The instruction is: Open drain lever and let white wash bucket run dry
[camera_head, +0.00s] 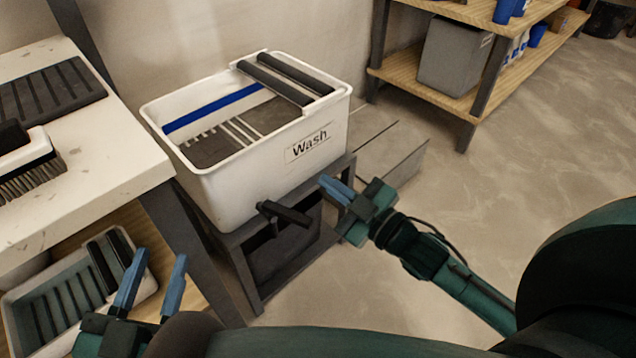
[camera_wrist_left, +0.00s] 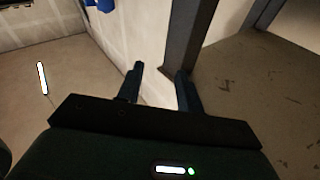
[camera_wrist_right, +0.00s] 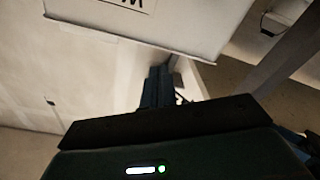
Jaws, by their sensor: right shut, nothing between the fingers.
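The white wash bucket (camera_head: 232,186), labelled "Wash", stands upright on a dark metal stand (camera_head: 240,275). Inside it are a blue band, white ribs and a dark grey surface; I cannot tell how much water it holds. The black drain lever (camera_head: 288,213) sticks out low on its front, pointing to the right. My right gripper (camera_head: 332,187) is shut and empty, a little right of and above the lever tip, apart from it in the picture. In the right wrist view the bucket wall (camera_wrist_right: 195,22) is close by. My left gripper (camera_head: 155,272) is open and empty, left of the stand.
A worktable (camera_head: 110,185) at left carries a brush (camera_head: 30,160) and a dark ribbed tray (camera_head: 50,93). A grey ribbed tray (camera_head: 20,300) lies on its lower shelf. A wooden shelf rack (camera_head: 400,70) stands at the back. The floor (camera_head: 520,150) at right is clear.

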